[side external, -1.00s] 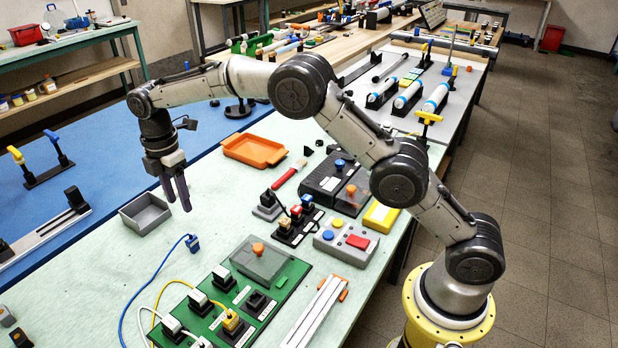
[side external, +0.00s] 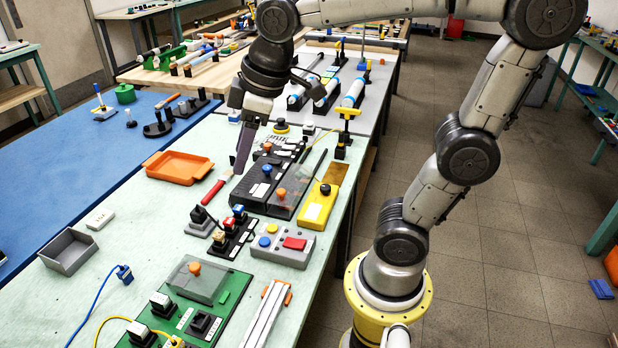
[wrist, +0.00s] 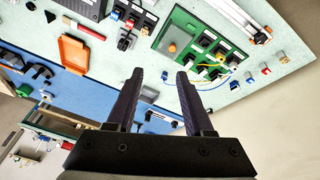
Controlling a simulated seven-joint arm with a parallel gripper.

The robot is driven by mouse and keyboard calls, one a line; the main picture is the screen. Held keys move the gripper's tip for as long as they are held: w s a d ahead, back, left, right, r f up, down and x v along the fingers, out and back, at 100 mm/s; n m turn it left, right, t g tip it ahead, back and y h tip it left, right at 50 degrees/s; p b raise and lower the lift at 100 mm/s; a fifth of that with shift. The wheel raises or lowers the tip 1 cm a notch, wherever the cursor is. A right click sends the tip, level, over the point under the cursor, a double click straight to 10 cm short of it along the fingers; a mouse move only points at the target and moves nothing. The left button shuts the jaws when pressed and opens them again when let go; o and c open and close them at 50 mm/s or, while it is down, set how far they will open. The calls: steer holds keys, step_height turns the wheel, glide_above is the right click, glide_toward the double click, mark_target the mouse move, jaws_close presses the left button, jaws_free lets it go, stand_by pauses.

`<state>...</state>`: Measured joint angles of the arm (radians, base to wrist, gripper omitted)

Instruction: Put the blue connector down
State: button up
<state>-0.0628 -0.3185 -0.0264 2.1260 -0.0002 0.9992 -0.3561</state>
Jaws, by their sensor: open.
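The grey bin (side external: 68,258) and a white block (side external: 99,219) stand left. The green board (side external: 168,326) has a clear-lidded box and black sockets. An orange tray (side external: 178,170), a yellow box (side external: 320,205) and a grey button box (side external: 283,246) are nearby.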

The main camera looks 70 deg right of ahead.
steer(key=s+d+f+m+t, duration=0.1)
steer(key=s+f+m, duration=0.3)
steer(key=s, duration=0.7)
steer(key=shift+d+f+m, duration=0.35)
steer(key=shift+f+m, duration=0.05)
steer(key=shift+f, duration=0.05)
